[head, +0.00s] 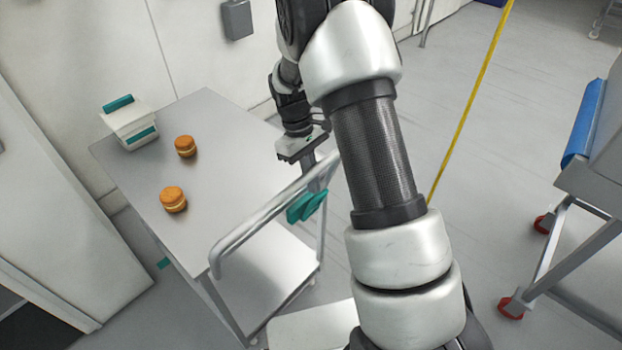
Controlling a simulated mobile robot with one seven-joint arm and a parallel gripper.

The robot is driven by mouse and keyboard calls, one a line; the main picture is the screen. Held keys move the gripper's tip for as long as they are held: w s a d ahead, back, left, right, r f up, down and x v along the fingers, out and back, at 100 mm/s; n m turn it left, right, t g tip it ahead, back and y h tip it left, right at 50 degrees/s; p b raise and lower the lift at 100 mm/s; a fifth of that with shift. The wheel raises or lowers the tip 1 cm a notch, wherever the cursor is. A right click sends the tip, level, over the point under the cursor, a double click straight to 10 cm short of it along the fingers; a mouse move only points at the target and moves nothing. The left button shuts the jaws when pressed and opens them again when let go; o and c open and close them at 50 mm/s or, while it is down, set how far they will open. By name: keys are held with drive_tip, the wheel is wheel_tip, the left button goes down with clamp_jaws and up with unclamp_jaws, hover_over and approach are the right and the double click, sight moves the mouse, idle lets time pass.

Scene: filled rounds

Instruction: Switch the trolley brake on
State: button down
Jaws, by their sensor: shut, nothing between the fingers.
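The trolley (233,120) is a grey metal cart with a flat top, a lower shelf and a tubular push handle (258,226) along its near right side. A teal paddle-like part (306,206) sits by the right end of the handle, below the bar; it looks like the brake lever, but its on or off setting cannot be told. My gripper (309,160) is shut and empty, just above and behind the handle's right end, over the teal part. Whether it touches the handle cannot be told. My arm hides part of the area to the right.
On the trolley top stand a white box with teal parts (129,125) and two orange-brown round items, one farther (185,146) and one nearer (173,199). A wall is behind at left.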

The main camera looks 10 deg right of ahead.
drive_tip(key=shift+w+a, duration=0.1)
drive_tip(key=v, duration=1.7)
drive_tip(key=shift+w+p, duration=0.2)
drive_tip(key=shift+p, duration=0.25)
drive_tip(key=shift+a+r, duration=0.15)
